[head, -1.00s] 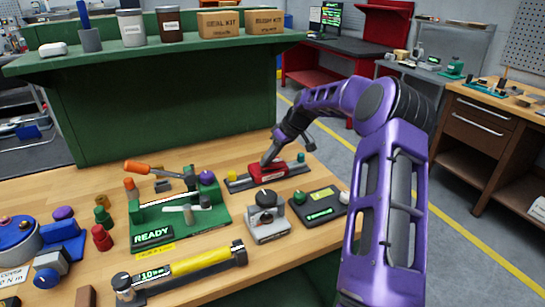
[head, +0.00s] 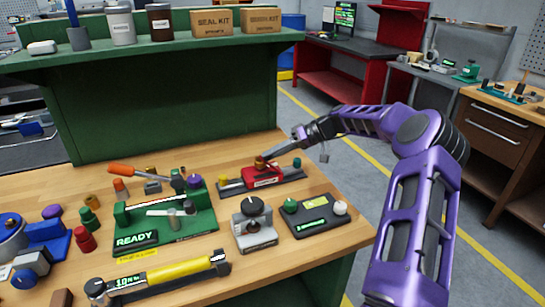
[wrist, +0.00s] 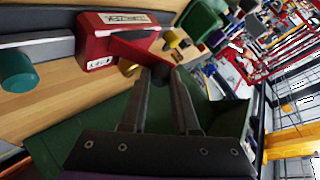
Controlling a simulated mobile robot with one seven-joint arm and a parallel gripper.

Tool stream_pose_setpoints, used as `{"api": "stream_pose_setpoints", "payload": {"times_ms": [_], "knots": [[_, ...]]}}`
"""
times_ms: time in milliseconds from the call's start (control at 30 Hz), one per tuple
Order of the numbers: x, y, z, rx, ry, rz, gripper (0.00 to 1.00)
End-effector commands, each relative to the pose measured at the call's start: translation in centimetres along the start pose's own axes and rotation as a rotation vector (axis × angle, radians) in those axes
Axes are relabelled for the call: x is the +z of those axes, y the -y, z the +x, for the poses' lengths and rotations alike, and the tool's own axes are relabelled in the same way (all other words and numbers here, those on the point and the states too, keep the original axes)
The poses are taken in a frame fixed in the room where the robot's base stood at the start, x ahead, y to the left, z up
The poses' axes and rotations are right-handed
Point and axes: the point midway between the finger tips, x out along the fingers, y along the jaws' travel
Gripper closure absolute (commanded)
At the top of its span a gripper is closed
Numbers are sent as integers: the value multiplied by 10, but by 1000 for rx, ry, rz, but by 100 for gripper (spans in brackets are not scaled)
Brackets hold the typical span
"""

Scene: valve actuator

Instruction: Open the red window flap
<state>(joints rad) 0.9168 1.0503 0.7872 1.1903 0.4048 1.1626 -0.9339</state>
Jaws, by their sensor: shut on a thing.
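The red block with a white label (head: 264,177) sits on a dark rail between a yellow knob (head: 222,180) and a teal knob (head: 297,163). The wrist view shows the block (wrist: 105,45) from close up. A red window flap (wrist: 143,46) stands out at a slant from the block. My gripper (wrist: 162,75) is shut on the flap's outer end; the exact contact is small and partly hidden by the fingers. In the head view my gripper (head: 268,157) is just above the block, with the wrist low to the right. A brass-coloured piece (wrist: 128,67) shows beneath the flap.
A grey device with a black knob (head: 254,222) and a black box with a green display (head: 313,215) stand in front. A green fixture marked READY (head: 160,222) is at the left. A green shelf (head: 150,55) rises behind.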

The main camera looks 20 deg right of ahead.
Motion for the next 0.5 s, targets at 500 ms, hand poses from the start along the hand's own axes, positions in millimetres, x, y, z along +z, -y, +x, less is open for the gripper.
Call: {"api": "stream_pose_setpoints", "payload": {"times_ms": [500], "knots": [[4,-26,-25,-405,-213,168,100]]}}
